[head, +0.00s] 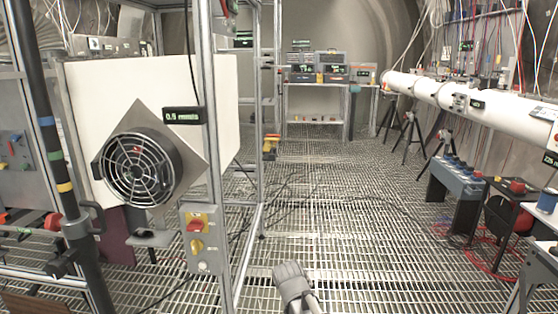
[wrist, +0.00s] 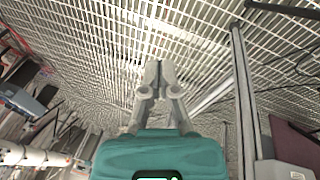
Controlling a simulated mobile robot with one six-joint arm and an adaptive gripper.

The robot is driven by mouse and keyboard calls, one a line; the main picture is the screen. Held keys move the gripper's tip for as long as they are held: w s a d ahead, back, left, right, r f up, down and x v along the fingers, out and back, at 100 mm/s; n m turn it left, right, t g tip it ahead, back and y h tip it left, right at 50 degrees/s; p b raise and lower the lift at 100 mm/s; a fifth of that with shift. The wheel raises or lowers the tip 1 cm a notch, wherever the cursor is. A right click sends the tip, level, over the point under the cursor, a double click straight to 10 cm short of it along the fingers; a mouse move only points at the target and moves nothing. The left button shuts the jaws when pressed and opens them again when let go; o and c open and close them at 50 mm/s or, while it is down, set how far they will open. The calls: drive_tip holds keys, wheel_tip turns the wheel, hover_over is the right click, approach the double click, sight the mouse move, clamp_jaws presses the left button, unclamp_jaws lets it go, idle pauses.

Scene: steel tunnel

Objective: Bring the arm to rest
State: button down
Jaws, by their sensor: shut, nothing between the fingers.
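My gripper (wrist: 157,72) shows in the middle of the wrist view, with its two grey fingers together at the tips and nothing between them. Its teal body fills the bottom of that view. Only open metal grating lies behind the fingertips, and they appear to touch nothing. In the head view a grey part of my arm shows low at the bottom centre, over the grating floor (head: 340,220). The rest of the arm is outside that picture.
A metal frame post (head: 208,150) with a fan (head: 138,168) and a switch box (head: 200,238) stands on the left. A white pipe (head: 460,98) on tripods and a blue-grey box (head: 457,190) are at right. A shelf (head: 318,88) stands at the back. The middle floor is mostly clear, with cables.

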drive_tip(key=s+d+m+g+y, duration=0.2)
drive_tip(key=s+d+m, duration=0.1)
drive_tip(key=s+d, duration=0.65)
wheel_tip(320, 180, up, 31)
drive_tip(key=w+d+p, duration=0.1)
drive_tip(key=p, duration=3)
drive_tip(key=shift+d+f, duration=0.15)
drive_tip(key=shift+f, duration=0.05)
